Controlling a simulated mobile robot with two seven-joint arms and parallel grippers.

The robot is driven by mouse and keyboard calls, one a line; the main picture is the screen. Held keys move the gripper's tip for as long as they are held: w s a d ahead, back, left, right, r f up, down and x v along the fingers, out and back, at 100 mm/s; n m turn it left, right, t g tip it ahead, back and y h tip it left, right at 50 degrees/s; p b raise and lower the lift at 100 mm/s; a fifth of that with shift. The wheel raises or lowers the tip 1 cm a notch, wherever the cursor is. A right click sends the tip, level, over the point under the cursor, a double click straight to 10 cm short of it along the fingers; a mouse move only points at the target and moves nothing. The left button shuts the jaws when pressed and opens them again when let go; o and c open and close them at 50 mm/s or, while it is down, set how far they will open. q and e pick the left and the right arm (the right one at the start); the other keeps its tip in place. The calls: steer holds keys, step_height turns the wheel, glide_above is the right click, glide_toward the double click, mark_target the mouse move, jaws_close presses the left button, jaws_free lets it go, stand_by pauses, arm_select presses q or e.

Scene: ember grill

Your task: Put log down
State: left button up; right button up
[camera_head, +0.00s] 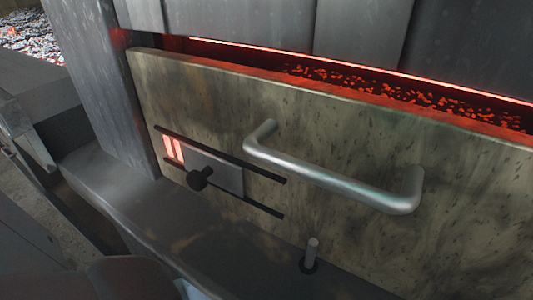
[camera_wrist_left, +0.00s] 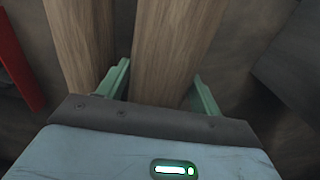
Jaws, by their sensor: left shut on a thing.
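In the left wrist view, my left gripper (camera_wrist_left: 160,82) has its two green fingers on either side of a brown wooden log (camera_wrist_left: 172,40) and is shut on it. The log runs up out of the top of the picture, so its far end is hidden. A second wooden log (camera_wrist_left: 82,35) lies beside it on the left, outside the fingers. I cannot tell whether the two logs touch. The head view shows neither log nor gripper. My right gripper is in neither view.
The head view shows a grill front panel (camera_head: 330,115) with a metal bar handle (camera_head: 330,175), a sliding vent (camera_head: 215,172) and glowing embers (camera_head: 400,90) behind it. In the left wrist view, a red bar (camera_wrist_left: 18,62) is at left and a dark grey block (camera_wrist_left: 290,60) at right.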

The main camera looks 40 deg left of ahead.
arm_select(q)
step_height(320, 180, down, 4)
steer(key=b, duration=0.2)
steer(key=shift+b, duration=0.3)
steer(key=shift+f, duration=0.4)
steer(key=shift+r, duration=0.1)
steer(key=shift+f, duration=0.3)
steer(key=o, duration=1.6)
